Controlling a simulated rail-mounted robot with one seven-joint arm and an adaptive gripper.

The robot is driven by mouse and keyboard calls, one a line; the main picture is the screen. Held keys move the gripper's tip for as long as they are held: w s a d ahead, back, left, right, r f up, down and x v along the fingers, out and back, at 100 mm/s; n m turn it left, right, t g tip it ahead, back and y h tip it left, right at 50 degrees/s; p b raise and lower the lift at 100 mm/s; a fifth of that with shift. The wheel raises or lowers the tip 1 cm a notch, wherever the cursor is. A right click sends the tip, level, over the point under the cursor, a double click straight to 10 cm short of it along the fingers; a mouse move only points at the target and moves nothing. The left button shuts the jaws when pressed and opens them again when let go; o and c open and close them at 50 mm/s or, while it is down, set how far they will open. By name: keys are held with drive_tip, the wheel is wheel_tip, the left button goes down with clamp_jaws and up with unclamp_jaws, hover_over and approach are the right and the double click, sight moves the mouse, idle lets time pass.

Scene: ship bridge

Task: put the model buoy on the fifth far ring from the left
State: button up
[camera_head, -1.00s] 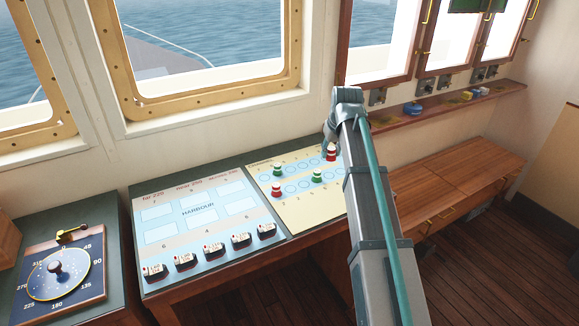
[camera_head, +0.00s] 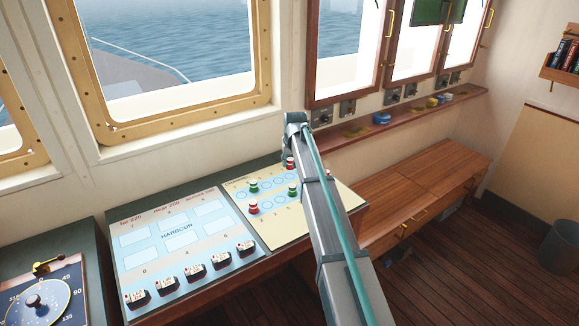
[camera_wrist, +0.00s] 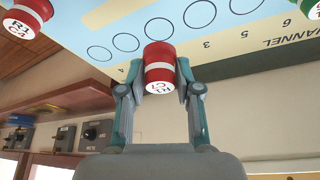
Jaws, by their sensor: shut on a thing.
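My gripper (camera_wrist: 160,82) is shut on a red model buoy (camera_wrist: 160,58) with a white band and a lettered white end. In the head view the held buoy (camera_head: 290,161) shows over the far part of the channel chart (camera_head: 291,226), partly hidden by my arm. The wrist view shows a line of empty rings on the chart (camera_wrist: 284,50) beyond the buoy. The buoy covers part of the chart there, and I cannot tell whether it touches it. Green buoys (camera_head: 253,187) and (camera_head: 292,190) and another red buoy (camera_head: 253,208) stand on the chart.
The harbour board (camera_head: 177,237), with several small ship blocks (camera_head: 194,271) along its near edge, lies left of the chart. A compass dial (camera_head: 36,303) is at the far left. A wall shelf (camera_head: 410,115) and wooden bench (camera_head: 415,190) are at the right.

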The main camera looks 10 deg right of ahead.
sight(290, 176)
drive_tip(key=shift+w+f+p, duration=0.3)
drive_tip(key=shift+w+f, duration=0.55)
drive_tip(key=shift+f, duration=0.1)
drive_tip(key=shift+f+p, duration=0.3)
drive_tip(key=shift+f, duration=1.25)
drive_tip(key=shift+f, duration=0.15)
drive_tip(key=o, duration=0.9)
drive_tip(key=shift+r, duration=0.2)
drive_tip(key=b+v, duration=0.3)
drive_tip(key=v, duration=0.9)
drive_tip(key=shift+s, duration=0.1)
drive_tip(key=shift+d+f, duration=0.1)
